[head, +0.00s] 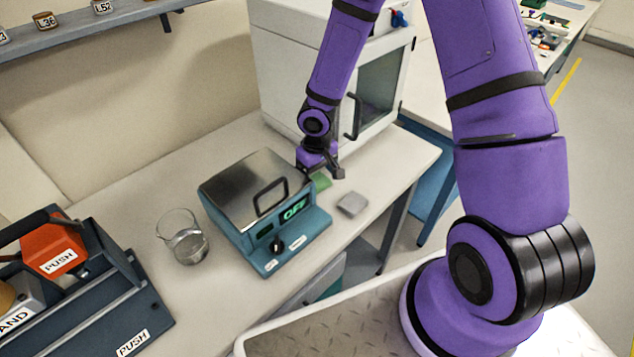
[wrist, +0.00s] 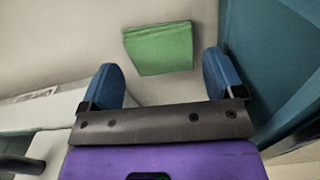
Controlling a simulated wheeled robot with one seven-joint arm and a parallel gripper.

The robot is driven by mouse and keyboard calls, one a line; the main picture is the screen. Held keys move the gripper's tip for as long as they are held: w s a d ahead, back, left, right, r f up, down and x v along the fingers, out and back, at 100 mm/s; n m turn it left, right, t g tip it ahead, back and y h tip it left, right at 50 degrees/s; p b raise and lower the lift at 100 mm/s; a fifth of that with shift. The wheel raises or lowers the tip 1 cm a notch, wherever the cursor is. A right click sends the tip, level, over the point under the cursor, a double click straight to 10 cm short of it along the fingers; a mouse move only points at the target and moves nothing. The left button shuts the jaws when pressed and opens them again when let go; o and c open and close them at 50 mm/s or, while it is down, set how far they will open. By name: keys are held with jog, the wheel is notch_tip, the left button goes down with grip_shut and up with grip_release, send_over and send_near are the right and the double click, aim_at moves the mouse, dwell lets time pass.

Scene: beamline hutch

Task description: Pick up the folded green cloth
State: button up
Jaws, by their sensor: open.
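The folded green cloth (head: 321,181) lies flat on the bench, between the teal device and the grey pad, partly hidden by my gripper in the head view. In the wrist view the green cloth (wrist: 160,48) shows whole, ahead of the fingertips and roughly between their lines. My gripper (head: 325,172) is above the bench close to the cloth. In the wrist view my gripper (wrist: 163,80) has its two blue fingers spread wide, with nothing between them. The exact height above the cloth cannot be told.
A teal device (head: 290,240) with a steel lid and OFF display stands close on the left of the gripper. A grey pad (head: 352,203) lies near the bench edge. A white cabinet (head: 290,60) stands behind.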

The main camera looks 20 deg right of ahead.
aim_at(317, 180)
jog(key=shift+f, duration=1.2)
jog(key=c, duration=0.8)
jog(key=shift+o, duration=0.2)
jog(key=shift+r, duration=0.15)
notch_tip(317, 180, up, 18)
